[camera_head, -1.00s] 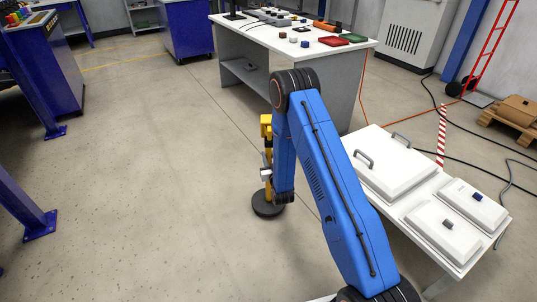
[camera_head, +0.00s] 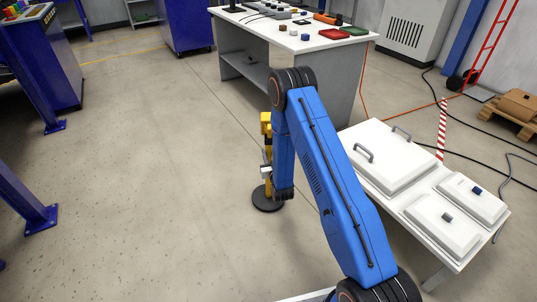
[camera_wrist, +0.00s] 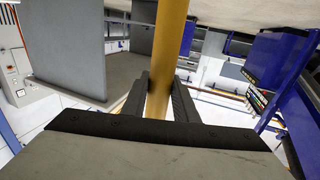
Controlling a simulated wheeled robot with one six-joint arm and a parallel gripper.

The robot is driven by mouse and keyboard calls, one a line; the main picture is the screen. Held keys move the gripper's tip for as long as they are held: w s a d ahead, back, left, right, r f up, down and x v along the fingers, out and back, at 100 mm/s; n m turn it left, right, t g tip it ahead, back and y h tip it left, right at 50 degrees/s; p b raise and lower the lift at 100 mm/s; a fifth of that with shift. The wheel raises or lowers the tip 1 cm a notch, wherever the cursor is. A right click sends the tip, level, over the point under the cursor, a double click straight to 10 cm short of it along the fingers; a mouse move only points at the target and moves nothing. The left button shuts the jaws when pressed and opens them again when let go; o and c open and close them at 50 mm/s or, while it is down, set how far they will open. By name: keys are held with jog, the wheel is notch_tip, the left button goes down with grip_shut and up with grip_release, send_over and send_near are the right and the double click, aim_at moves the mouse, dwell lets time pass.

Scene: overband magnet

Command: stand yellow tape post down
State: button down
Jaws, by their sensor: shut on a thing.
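The yellow tape post (camera_head: 266,123) stands upright on the left side of my blue arm in the head view. Its round black base (camera_head: 267,198) is at the floor; I cannot tell whether it touches. My gripper (camera_head: 265,172) is beside the post's shaft at mid-height, partly hidden by my arm. In the wrist view the yellow shaft (camera_wrist: 166,60) runs between the two dark fingers of my gripper (camera_wrist: 160,98), which are shut on it. Part of the shaft is hidden behind my arm in the head view.
A grey bench with a white top (camera_head: 300,40) stands behind the post. A white table (camera_head: 415,207) with lidded white boxes is to the right. A blue post foot (camera_head: 38,219) is at the left. The floor left of the post is clear.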

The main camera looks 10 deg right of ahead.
jog(key=c, duration=1.3)
grip_release()
jog(key=shift+r, duration=0.2)
jog(key=shift+c, duration=0.2)
jog(key=shift+s+f, duration=0.1)
jog(key=shift+f, duration=0.15)
jog(key=s, duration=1.7)
jog(key=shift+r, duration=0.15)
jog(key=shift+s+d, duration=0.1)
jog(key=shift+s, duration=0.1)
